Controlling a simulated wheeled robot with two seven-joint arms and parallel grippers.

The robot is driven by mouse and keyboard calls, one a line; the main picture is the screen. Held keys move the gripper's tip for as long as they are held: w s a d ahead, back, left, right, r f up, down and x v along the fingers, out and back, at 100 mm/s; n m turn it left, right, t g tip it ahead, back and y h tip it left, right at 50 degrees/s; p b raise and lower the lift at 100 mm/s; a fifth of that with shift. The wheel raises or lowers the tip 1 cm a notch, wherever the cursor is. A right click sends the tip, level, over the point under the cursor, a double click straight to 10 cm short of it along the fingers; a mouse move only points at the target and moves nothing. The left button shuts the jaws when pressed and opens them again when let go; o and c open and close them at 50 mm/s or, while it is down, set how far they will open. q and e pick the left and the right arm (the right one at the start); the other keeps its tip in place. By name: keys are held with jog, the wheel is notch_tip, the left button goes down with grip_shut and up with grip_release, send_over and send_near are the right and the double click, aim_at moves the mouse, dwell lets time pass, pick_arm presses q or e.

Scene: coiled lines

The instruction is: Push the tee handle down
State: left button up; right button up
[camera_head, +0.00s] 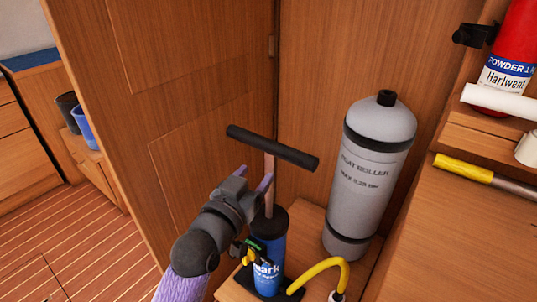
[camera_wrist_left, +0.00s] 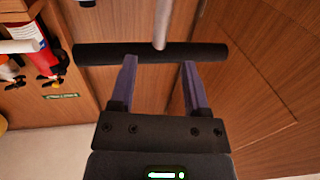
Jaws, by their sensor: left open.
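The black tee handle (camera_head: 272,148) is raised on a thin rod (camera_head: 269,184) above a blue pump cylinder (camera_head: 269,255). My left gripper (camera_head: 254,178) is below the handle's bar, beside the rod, with its fingers pointing up. In the left wrist view the handle (camera_wrist_left: 150,53) lies crosswise at the fingertips of my left gripper (camera_wrist_left: 158,63). The two fingers are apart with nothing between them. I cannot tell whether the tips touch the bar. My right gripper is not in view.
A grey tank (camera_head: 370,170) stands right of the pump. A yellow hose (camera_head: 322,268) curves from the pump base. Wooden cabinet walls (camera_head: 200,90) rise behind and left. A red extinguisher (camera_head: 513,45) and a yellow-handled tool (camera_head: 465,169) are at the right. Open floor (camera_head: 85,240) lies left.

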aim_at(267, 160)
pick_arm(q)
jog(key=b+x, duration=0.1)
jog(key=x, duration=0.3)
jog(key=b+x, duration=0.1)
jog(key=x, duration=0.1)
jog(key=shift+w+f+b, duration=0.2)
jog(key=shift+f+b, duration=0.1)
jog(key=shift+b, duration=0.05)
jog(key=shift+w+d+r, duration=0.1)
jog(key=shift+w+d, duration=0.1)
jog(key=shift+w, duration=0.2)
grip_shut()
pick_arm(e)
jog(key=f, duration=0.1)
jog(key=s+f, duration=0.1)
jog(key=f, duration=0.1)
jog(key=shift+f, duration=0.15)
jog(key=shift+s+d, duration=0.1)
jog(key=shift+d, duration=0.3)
pick_arm(q)
jog(key=shift+r, duration=0.1)
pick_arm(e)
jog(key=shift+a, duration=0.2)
